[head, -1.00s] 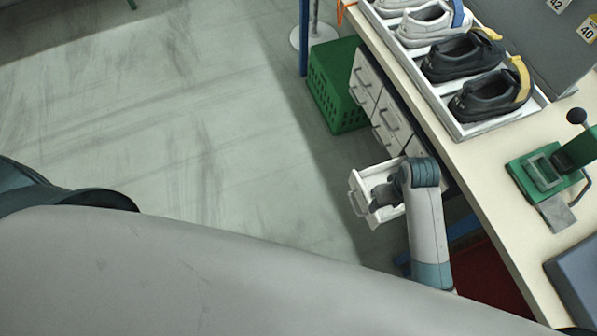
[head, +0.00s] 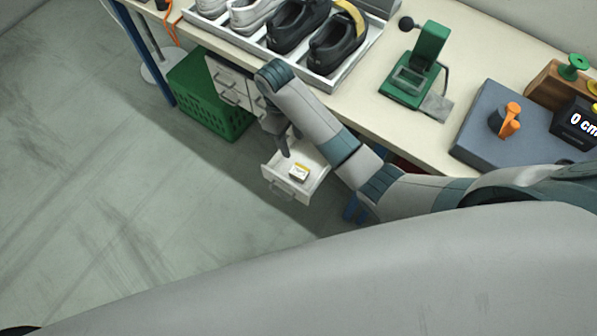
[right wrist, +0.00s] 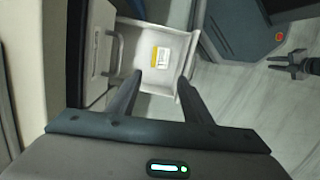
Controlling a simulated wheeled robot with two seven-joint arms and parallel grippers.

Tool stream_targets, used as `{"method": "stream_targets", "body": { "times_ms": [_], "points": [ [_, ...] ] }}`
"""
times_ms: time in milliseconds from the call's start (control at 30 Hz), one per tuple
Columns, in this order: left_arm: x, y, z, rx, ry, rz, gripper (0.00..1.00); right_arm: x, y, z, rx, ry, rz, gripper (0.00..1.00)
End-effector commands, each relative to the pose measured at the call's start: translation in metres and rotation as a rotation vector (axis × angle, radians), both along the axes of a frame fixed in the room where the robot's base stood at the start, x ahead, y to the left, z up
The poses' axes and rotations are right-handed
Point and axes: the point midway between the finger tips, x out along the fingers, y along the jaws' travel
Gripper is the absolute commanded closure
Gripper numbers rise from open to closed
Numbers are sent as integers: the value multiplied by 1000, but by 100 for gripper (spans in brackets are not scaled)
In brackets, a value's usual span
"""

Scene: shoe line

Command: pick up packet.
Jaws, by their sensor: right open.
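A small white packet (head: 299,172) with a yellow stripe lies in the open white drawer (head: 291,190). In the right wrist view the packet (right wrist: 160,56) lies flat on the floor of the drawer (right wrist: 135,37). My right gripper (head: 285,148) is open and empty, above the drawer and pointing down. In the right wrist view its fingers (right wrist: 160,78) stand apart, with the packet beyond their tips and roughly in line with the gap. A dark gripper, apparently my left one (right wrist: 287,66), shows small at the right; its jaws are unclear.
The workbench (head: 440,145) carries a shoe tray (head: 343,78), a green press (head: 420,65) and a blue-grey pad (head: 485,150) with an orange-handled item (head: 508,120). A green crate (head: 205,100) stands beside the closed drawers. The floor left of the open drawer is clear.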

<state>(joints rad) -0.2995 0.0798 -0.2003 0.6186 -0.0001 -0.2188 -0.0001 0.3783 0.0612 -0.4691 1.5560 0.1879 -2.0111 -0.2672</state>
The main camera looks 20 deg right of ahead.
Motion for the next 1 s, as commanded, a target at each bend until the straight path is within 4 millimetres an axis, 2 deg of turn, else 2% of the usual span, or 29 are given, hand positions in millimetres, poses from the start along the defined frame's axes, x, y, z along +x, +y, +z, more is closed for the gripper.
{"method": "stream_targets", "body": {
  "times_ms": [167,267,367,467,800,1000],
  "points": [
    [0,0,-3,0,0,0,74,-1,0,-5,1,1,-1,55],
    [0,0,-7,0,0,0,74,-2,-1,-14,1,1,-1,55],
    [0,0,-15,0,0,0,74,-4,-2,-28,1,3,-1,55],
    [0,0,-7,0,0,0,74,-6,-4,-39,-1,3,-1,55],
    [1,-1,0,-1,0,0,74,-13,-10,-99,-1,3,-1,55],
    [1,-1,1,-1,0,0,74,-14,-12,-119,0,0,0,55]
  ]
}}
